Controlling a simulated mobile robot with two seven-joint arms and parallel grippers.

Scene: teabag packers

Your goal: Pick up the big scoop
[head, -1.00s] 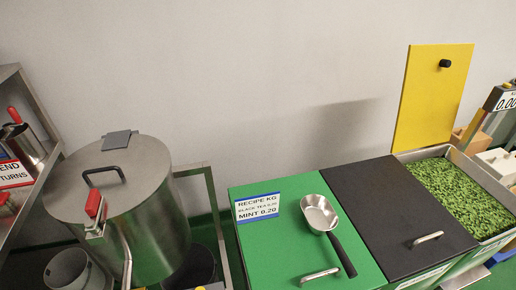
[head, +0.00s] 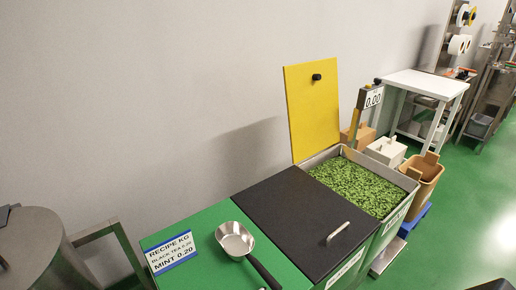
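The big scoop (head: 234,241) has a shiny metal bowl and a black handle. It lies on the green lid (head: 206,224) of a bin at the lower middle of the head view, beside the recipe card. Neither of my grippers shows in this view.
A recipe card (head: 171,252) lies on the green lid. To the right are a black lid (head: 296,215) and an open bin of green leaves (head: 358,186) with its yellow lid (head: 311,112) raised. A steel drum (head: 32,247) stands at left. Green floor (head: 466,215) is clear at right.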

